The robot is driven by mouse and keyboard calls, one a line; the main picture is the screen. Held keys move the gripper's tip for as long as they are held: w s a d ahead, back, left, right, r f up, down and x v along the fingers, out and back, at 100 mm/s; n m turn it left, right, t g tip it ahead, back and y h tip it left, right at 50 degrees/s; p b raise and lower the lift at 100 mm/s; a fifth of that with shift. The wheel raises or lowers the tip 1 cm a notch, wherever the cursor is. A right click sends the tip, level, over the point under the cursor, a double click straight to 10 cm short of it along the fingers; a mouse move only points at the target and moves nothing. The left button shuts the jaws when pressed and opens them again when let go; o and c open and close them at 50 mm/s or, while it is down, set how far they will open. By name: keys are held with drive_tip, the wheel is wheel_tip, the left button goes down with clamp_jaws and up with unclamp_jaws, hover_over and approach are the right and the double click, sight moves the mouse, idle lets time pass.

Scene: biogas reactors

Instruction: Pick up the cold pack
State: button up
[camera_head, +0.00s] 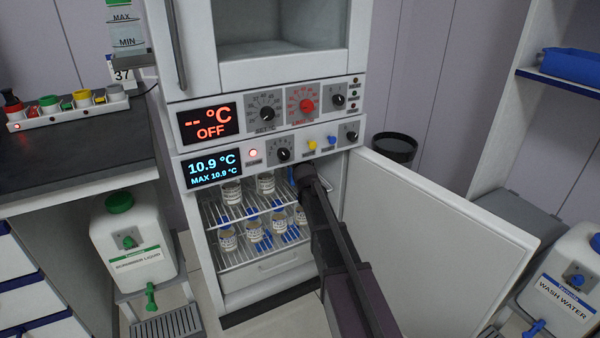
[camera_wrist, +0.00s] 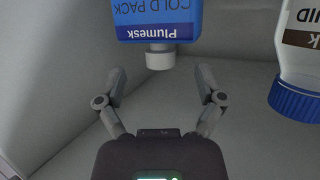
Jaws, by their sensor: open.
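The cold pack (camera_wrist: 158,20) is a blue container with a white cap, labelled COLD PACK, and it appears upside down at the top of the wrist view. Its cap points toward my gripper (camera_wrist: 160,76). The two fingers are spread apart, with the cap in line between their tips and nothing gripped.
A white bottle with a blue cap (camera_wrist: 294,101) is close on the right in the wrist view. Several labelled jars (camera_head: 228,238) stand on the wire shelves. The open fridge door (camera_head: 440,220) lies to the right of my arm. Pale fridge walls are close around the gripper.

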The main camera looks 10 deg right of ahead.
drive_tip(key=shift+r+b+x, duration=0.15)
drive_tip(key=shift+b+x, duration=0.15)
drive_tip(key=shift+x, duration=1)
drive_tip(key=shift+r+b+x, duration=0.2)
drive_tip(key=shift+b+x, duration=0.05)
drive_tip(key=shift+x, duration=1.1)
drive_tip(key=shift+w, duration=0.1)
drive_tip(key=shift+c, duration=0.2)
clamp_jaws()
